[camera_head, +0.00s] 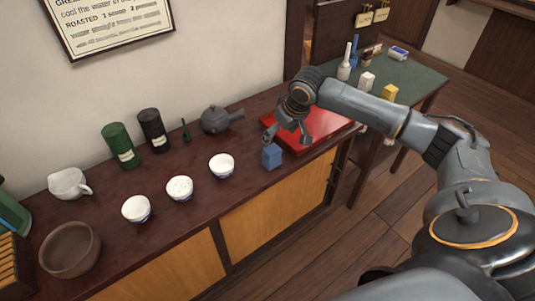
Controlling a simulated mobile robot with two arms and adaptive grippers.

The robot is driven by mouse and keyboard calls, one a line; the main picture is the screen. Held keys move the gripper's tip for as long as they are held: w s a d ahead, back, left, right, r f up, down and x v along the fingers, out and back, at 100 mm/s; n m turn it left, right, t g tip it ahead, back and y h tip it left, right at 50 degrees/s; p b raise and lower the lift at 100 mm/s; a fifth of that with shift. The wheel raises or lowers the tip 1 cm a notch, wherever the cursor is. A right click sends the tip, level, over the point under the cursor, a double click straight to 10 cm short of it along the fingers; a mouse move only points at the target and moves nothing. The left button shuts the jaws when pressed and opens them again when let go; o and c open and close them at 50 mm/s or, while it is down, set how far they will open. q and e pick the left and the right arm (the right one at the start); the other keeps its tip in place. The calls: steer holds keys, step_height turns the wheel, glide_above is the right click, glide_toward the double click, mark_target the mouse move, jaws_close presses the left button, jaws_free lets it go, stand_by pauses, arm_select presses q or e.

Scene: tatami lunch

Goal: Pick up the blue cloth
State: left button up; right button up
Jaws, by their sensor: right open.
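The blue cloth (272,157) is a small folded block standing on the dark wooden counter, just left of the red tray (325,137) and near the counter's front edge. My right gripper (285,138) is above the cloth and beside the tray, its fingers apart and pointing down and left. It looks empty, and I cannot tell whether a finger touches the cloth. My left gripper is not in view.
Three white cups (180,188) stand left of the cloth. A grey teapot (216,120), dark canister (153,131) and green canister (120,146) are behind. A white pitcher (69,184) and brown bowl (69,250) stand left. A green-topped table (415,82) holds small items.

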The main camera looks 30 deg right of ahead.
mark_target(272, 149)
steer(key=x, duration=0.6)
steer(key=shift+w+f, duration=0.2)
steer(key=shift+f, duration=0.1)
steer(key=shift+w+d+f, duration=0.15)
steer(key=shift+w+f, duration=0.1)
steer(key=shift+f, duration=0.35)
steer(key=x, duration=0.3)
steer(key=shift+w+d+f, duration=0.1)
steer(key=shift+d+f, duration=0.05)
steer(key=shift+f, duration=0.1)
steer(key=shift+w+f, duration=0.1)
steer(key=shift+f, duration=0.1)
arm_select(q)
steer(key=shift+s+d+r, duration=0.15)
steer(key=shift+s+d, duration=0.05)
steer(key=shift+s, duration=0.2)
arm_select(e)
steer(key=shift+c, duration=0.2)
steer(key=c, duration=1.2)
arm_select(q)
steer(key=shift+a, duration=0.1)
